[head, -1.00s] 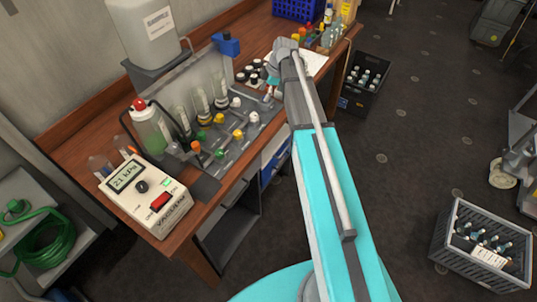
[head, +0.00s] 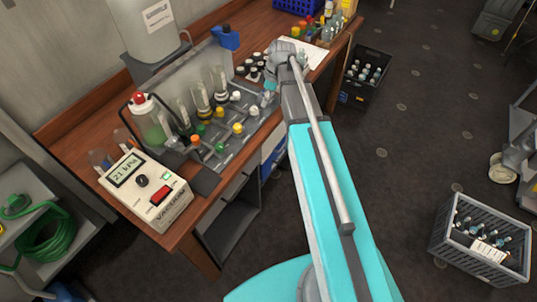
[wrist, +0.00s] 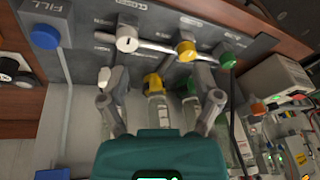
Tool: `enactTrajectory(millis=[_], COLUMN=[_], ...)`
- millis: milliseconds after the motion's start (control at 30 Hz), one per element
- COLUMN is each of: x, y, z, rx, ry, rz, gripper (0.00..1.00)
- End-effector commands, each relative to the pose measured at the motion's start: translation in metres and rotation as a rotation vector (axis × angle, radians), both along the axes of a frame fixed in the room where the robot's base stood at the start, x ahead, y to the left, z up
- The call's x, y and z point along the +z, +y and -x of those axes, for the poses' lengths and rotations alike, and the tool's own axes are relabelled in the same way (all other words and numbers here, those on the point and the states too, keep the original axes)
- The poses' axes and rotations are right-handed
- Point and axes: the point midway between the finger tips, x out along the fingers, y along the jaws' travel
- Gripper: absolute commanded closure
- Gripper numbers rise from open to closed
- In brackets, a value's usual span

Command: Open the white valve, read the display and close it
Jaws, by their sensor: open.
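The white valve (head: 253,111) is at the right end of a row of coloured knobs on the grey manifold. In the wrist view the white valve (wrist: 127,44) has a white handle bar and lies beyond my left finger. My gripper (wrist: 160,85) is open, with its fingers spread and apart from the valve. In the head view my gripper (head: 270,90) hangs close to the manifold's right end and is partly hidden by my arm. The display (head: 126,170) on the white vacuum box at the left reads 21 kPa.
In the wrist view, a yellow valve (wrist: 186,50) and a green valve (wrist: 229,60) sit right of the white one. A blue FILL knob (wrist: 45,36) is at the left. A yellow-capped vial (wrist: 154,85) shows between my fingers. A black crate (head: 366,78) stands beyond the table.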

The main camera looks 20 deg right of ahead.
Motion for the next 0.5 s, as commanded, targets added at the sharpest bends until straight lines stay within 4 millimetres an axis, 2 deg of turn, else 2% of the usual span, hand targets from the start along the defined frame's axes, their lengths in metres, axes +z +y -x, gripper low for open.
enactTrajectory(millis=[33, 500], x=[-0.005, -0.029], y=[0.002, 0.016], z=[0.008, 0.05], rx=[-0.026, -0.304], ry=[0.01, 0.09], rz=[0.008, 0.082], gripper=[0.18, 0.18])
